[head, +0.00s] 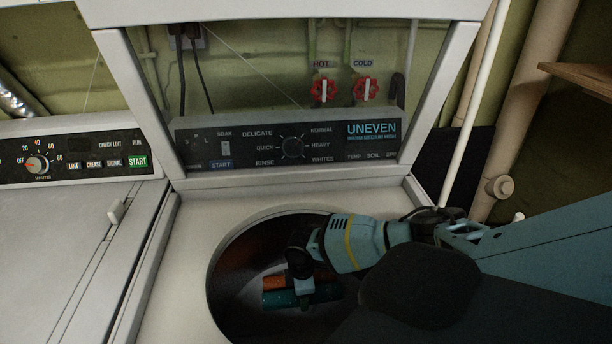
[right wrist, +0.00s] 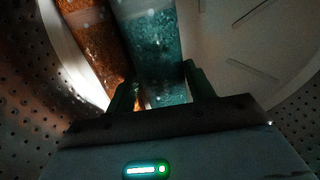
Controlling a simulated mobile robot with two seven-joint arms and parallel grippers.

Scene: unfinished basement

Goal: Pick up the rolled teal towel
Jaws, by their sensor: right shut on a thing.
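The rolled teal towel (head: 280,300) lies inside the open washer drum, low in the dark tub. In the right wrist view the teal towel (right wrist: 152,45) runs up between the two fingers of my right gripper (right wrist: 158,78). My right gripper (head: 303,292) reaches down through the round opening and is shut on the teal towel. An orange rolled towel (head: 272,282) lies right beside it; it also shows in the right wrist view (right wrist: 92,38), left of the teal one. I cannot tell whether the towels touch. My left gripper is not in view.
The washer's round opening (head: 212,262) surrounds my right arm. The raised lid (head: 120,85) with a clear window stands behind it. A dryer (head: 60,240) is at the left. The perforated drum wall (right wrist: 30,125) is close on both sides of the gripper.

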